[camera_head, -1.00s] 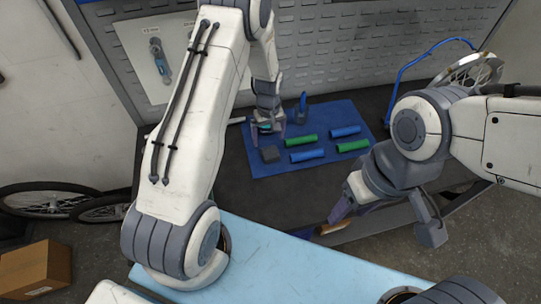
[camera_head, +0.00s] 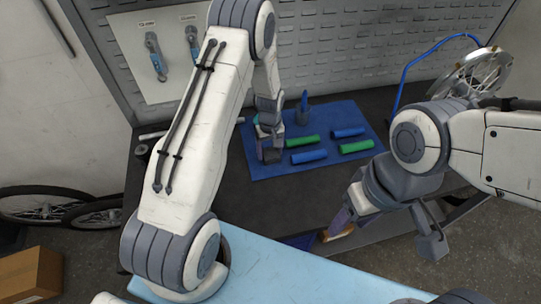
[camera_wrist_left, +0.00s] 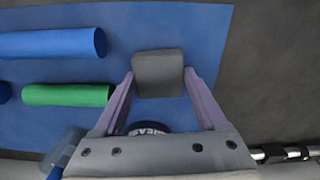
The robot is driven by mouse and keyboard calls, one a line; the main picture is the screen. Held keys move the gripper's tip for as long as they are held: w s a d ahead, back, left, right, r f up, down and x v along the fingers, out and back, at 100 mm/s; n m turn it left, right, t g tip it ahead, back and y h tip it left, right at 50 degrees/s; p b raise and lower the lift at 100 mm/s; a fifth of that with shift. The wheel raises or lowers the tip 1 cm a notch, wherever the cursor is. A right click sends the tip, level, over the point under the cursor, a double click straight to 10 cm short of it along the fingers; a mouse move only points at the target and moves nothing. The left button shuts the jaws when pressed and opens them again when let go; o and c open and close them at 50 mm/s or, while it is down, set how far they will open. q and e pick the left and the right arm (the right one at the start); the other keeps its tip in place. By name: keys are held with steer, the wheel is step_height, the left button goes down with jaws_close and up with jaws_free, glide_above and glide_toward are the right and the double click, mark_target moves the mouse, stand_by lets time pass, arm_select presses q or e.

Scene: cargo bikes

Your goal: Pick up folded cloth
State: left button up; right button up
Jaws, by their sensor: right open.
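The folded cloth is a small dark grey block (camera_wrist_left: 158,73) lying on the blue mat (camera_wrist_left: 205,30). In the head view the cloth (camera_head: 272,156) is partly covered by my left gripper (camera_head: 267,147). In the left wrist view the two purple fingers of my left gripper (camera_wrist_left: 159,82) stand on either side of the cloth, close to its edges. I cannot tell whether they press on it. My right gripper (camera_head: 335,228) is open, low at the right, near the edge of the light blue surface.
Several blue and green rolls, such as a green one (camera_head: 302,142), lie on the mat right of the cloth. A brown object (camera_head: 338,234) lies by my right gripper. A perforated wall panel (camera_head: 350,50) rises behind.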

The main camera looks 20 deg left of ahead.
mark_target(271, 154)
arm_select(q)
steer(key=c, duration=0.4)
steer(key=shift+o, duration=0.2)
steer(key=shift+r, duration=0.25)
steer(key=r+p, duration=0.2)
steer(key=r, duration=0.1)
steer(key=r+p, duration=0.1)
steer(key=shift+s+d+r+p, duration=0.15)
steer(key=shift+d+r+p, duration=0.2)
steer(key=shift+p, duration=0.05)
steer(key=s+d+r+p, duration=0.4)
steer(key=s+d+r, duration=0.1)
steer(key=d, duration=0.4)
steer(key=shift+d+r+p, duration=0.3)
steer(key=shift+d+r, duration=0.05)
steer(key=shift+r, duration=0.1)
steer(key=shift+s, duration=0.1)
